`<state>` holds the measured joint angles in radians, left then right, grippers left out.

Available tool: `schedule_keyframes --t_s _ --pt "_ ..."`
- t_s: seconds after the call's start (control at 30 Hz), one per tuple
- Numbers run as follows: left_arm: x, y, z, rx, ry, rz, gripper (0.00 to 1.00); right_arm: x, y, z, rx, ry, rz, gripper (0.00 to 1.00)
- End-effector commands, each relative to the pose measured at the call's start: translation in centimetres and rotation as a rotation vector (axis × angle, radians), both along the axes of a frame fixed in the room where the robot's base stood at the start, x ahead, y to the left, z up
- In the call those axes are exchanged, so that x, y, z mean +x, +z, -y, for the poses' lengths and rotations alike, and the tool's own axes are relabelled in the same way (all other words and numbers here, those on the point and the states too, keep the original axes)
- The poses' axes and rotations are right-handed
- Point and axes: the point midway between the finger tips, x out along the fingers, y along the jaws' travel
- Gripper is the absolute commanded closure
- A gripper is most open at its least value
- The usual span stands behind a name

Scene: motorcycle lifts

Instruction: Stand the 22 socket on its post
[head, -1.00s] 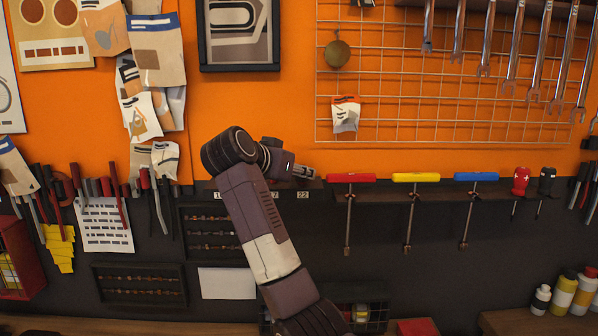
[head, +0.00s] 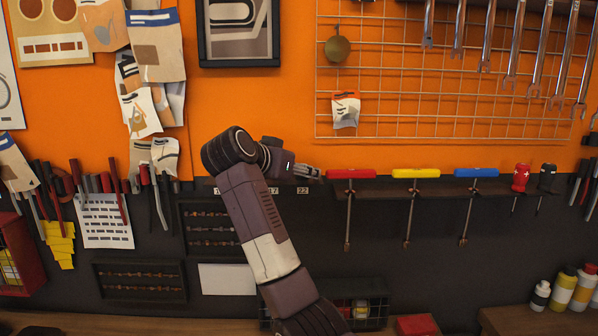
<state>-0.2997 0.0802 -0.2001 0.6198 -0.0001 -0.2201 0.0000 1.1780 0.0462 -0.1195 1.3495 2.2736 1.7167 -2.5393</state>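My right gripper (head: 313,173) is at the wall rail in the head view, pointing right. It is just above the small label marked 22 (head: 302,190). Its fingers are small and partly merge with grey shapes at their tips, so I cannot tell whether they are open, shut or holding something. I cannot make out the 22 socket or its post; my gripper and wrist cover part of the rail there. My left gripper is not in view.
A red T-handle tool (head: 351,174) hangs close to the right of my gripper. Yellow (head: 415,173) and blue (head: 476,173) ones hang beyond it. A dark rail (head: 380,190) runs along the wall. A wire grid (head: 430,100) with wrenches is above.

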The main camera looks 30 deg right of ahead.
Motion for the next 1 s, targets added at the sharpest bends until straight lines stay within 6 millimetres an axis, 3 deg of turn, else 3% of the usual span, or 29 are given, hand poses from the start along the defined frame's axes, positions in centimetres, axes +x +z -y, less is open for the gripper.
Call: schedule_keyframes --t_s 0.23,0.7,1.0 --pt "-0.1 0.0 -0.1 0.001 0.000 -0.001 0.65 -0.5 0.6 -1.1 -0.001 0.002 0.001 0.52" --pt "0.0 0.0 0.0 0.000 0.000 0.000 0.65 -4.5 4.0 -8.5 0.001 0.003 0.001 0.52" --pt "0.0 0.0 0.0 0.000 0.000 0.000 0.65 -5.3 4.6 -9.7 0.001 0.000 0.000 0.52"
